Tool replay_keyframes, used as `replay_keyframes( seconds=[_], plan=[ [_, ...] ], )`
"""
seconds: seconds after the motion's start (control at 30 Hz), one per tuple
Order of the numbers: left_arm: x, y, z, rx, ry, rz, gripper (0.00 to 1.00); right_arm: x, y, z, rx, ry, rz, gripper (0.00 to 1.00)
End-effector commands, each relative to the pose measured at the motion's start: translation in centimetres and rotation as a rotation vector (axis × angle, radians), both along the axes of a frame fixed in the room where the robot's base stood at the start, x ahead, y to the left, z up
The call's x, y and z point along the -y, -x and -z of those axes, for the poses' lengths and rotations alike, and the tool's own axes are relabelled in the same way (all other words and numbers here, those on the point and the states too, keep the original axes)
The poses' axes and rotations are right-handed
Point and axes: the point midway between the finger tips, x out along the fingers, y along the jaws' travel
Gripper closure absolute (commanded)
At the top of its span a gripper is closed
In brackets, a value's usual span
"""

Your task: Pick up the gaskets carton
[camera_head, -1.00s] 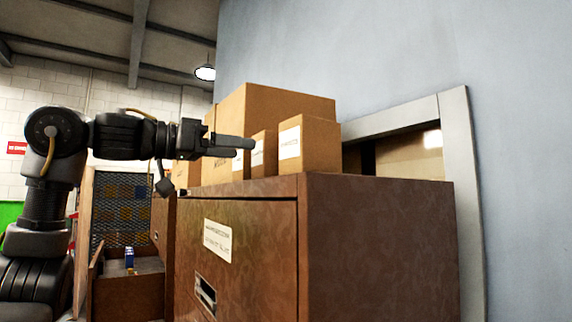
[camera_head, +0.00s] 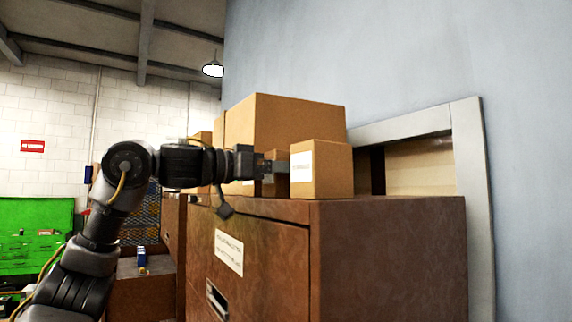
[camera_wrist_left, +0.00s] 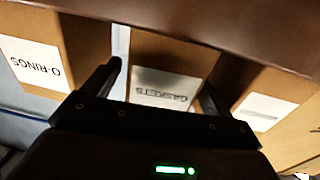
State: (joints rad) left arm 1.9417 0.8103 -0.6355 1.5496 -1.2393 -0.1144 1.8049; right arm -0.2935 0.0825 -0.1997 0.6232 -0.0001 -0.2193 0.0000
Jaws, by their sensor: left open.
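The gaskets carton (camera_wrist_left: 170,62) is a small brown box with a white GASKETS label, upside down in the left wrist view. In the head view it is mostly hidden behind my left gripper (camera_head: 276,167), with a shaded part (camera_head: 274,187) showing below the fingers. My left gripper (camera_wrist_left: 162,78) is open, with one finger on each side of the carton in the wrist view. I cannot tell whether the fingers touch it.
The O-rings carton (camera_wrist_left: 38,62) stands close beside one finger; another labelled carton (camera_wrist_left: 262,108) is by the other. A large box (camera_head: 290,122) stands behind. All sit on a brown cabinet (camera_head: 390,245) by a grey wall (camera_head: 400,60).

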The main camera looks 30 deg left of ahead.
Motion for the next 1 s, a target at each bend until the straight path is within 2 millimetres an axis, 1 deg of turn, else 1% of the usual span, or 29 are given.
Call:
replay_keyframes(
  seconds=[0.03,0.1,0.2,0.4,0.47,0.8,0.83,1.0],
  plan=[
    [0.45,-0.69,-0.40,-0.003,-0.001,0.000,0.15,-0.04,0.50,-0.95,-0.006,-0.001,0.000,0.64],
    [0.84,-1.24,-0.31,-0.002,0.000,0.000,0.15,-0.13,1.03,-1.25,-0.014,-0.001,0.001,0.64],
    [1.08,-1.62,-0.09,-0.001,0.000,0.000,0.15,-0.27,1.32,-1.32,-0.018,-0.002,0.001,0.64],
    [1.08,-1.63,0.02,0.000,0.000,-0.001,0.15,-0.37,0.99,-1.18,-0.014,-0.003,0.002,0.64],
    [1.08,-1.63,0.01,0.000,0.000,-0.001,0.21,-0.37,0.91,-1.18,-0.013,-0.003,0.002,0.64],
    [1.08,-1.63,0.02,-0.001,0.001,0.000,0.66,-0.36,0.78,-1.19,-0.011,-0.004,0.001,0.64],
    [1.09,-1.61,-0.05,0.000,0.001,0.000,0.68,-0.36,0.76,-1.20,-0.011,-0.004,0.001,0.64],
    [1.09,-1.61,-0.04,0.000,0.001,0.000,0.68,-0.35,0.73,-1.20,-0.010,-0.004,0.001,0.64]
  ],
)
